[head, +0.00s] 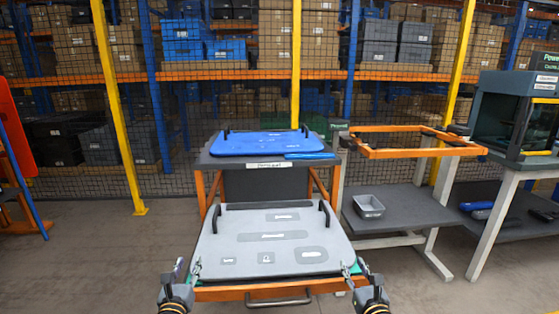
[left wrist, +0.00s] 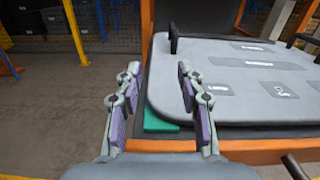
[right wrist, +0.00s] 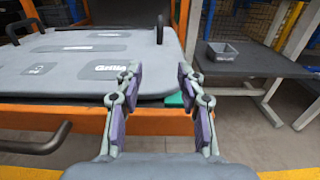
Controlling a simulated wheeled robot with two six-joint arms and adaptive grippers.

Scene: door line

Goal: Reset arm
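My left gripper (head: 183,271) is at the left front corner of a grey door panel (head: 240,252) that lies flat on an orange-framed cart. In the left wrist view its two purple-padded fingers (left wrist: 155,88) stand apart with nothing between them. My right gripper (head: 361,269) is at the panel's right front corner. In the right wrist view its fingers (right wrist: 160,85) are also apart and empty. The panel has two black handles, one on each side, and neither gripper is on a handle.
A blue panel (head: 262,143) lies on a dark stand behind the cart. A dark cabinet (head: 510,110) stands far right. Open floor (head: 90,250) lies to the left.

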